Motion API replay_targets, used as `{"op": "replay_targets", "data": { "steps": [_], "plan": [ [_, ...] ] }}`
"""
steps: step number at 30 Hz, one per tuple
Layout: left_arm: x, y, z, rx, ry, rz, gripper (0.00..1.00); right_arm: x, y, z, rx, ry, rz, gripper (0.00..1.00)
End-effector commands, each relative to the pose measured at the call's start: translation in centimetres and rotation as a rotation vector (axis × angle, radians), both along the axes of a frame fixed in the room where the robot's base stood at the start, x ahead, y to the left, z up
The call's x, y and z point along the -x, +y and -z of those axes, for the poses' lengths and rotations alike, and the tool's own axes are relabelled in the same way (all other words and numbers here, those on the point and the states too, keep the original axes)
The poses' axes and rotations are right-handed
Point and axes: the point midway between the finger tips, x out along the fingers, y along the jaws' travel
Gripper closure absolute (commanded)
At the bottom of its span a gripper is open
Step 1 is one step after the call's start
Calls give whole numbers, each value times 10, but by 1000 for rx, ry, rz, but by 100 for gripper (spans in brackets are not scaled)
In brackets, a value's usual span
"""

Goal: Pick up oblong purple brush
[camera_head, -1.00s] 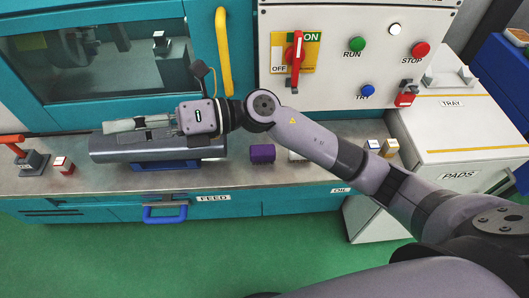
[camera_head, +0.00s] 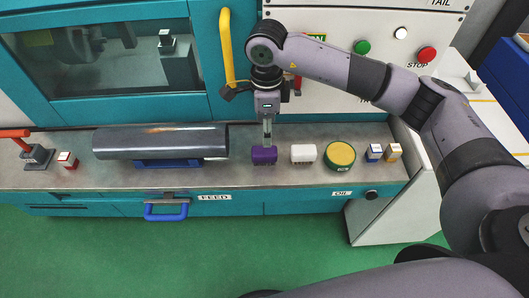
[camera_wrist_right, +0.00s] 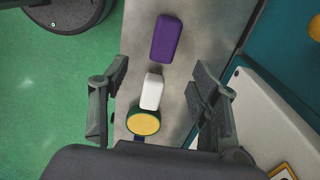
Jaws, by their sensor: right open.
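The oblong purple brush (camera_head: 263,155) sits on the grey bench ledge, left of a white block (camera_head: 303,153). In the right wrist view, the purple brush (camera_wrist_right: 166,39) lies at the top, beyond the white block (camera_wrist_right: 152,92). My right gripper (camera_head: 267,142) points down, just above or behind the purple brush in the head view. In the wrist view, my right gripper (camera_wrist_right: 160,76) has its fingers wide apart with nothing held between them. Whether a finger touches the brush is not clear. My left gripper is not in view.
A grey cylinder (camera_head: 160,142) lies on a blue cradle (camera_head: 168,163) to the left. A round yellow-and-green object (camera_head: 340,155) and small blue (camera_head: 374,153) and yellow (camera_head: 393,152) blocks stand to the right. The machine front and control panel rise behind the ledge.

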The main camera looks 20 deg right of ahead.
Motion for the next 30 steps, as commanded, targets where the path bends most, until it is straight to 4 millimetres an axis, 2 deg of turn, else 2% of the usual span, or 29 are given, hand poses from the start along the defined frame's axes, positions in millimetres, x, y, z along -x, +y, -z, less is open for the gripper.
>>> {"op": "replay_targets", "data": {
  "steps": [6,9,18,25,30],
  "plan": [
    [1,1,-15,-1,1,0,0,1,0,46,-1,6,1,43],
    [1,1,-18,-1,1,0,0,1,1,63,-2,4,1,43],
    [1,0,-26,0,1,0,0,-2,2,86,-4,3,0,43],
    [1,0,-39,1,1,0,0,-8,3,118,-3,4,1,43],
    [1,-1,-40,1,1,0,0,-8,3,131,-3,1,0,43]
  ]
}}
